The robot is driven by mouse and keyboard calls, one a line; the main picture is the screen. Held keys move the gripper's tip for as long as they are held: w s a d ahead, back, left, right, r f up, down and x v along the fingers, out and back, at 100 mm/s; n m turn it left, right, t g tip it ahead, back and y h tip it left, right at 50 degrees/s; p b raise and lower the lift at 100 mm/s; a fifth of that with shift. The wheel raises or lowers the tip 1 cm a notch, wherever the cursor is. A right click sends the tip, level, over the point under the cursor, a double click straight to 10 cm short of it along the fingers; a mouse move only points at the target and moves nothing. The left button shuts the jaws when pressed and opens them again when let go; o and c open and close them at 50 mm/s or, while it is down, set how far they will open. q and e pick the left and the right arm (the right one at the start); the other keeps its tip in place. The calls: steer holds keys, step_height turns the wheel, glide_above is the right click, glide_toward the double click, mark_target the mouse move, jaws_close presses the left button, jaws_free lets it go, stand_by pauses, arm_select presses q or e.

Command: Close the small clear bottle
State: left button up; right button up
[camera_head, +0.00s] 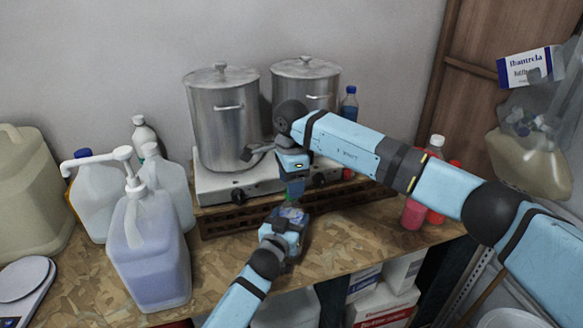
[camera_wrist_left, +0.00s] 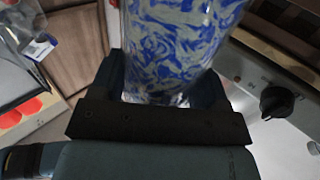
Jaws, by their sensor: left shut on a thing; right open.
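The small clear bottle (camera_wrist_left: 178,45), marked with blue and white swirls, stands between the fingers of my left gripper (camera_wrist_left: 170,85) in the left wrist view. Its top is outside that view. In the head view the bottle (camera_head: 293,213) is small and partly hidden by my left gripper (camera_head: 284,226), which is shut on it in front of the stove. My right gripper (camera_head: 295,190) is open and points down just above the bottle. A small greenish patch shows at its fingertips; I cannot tell what it is. No cap can be made out clearly.
Two lidded steel pots (camera_head: 228,125) (camera_head: 306,85) stand on the stove (camera_head: 235,187) behind the grippers. A pump jug (camera_head: 150,245) stands left. Pink and red bottles (camera_head: 413,213) are right, near the table edge. Bare tabletop (camera_head: 340,240) lies right of my left gripper.

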steer(key=shift+f, duration=1.15)
steer(key=c, duration=1)
steer(key=shift+o, duration=0.2)
steer(key=m, duration=1)
steer(key=o, duration=1.1)
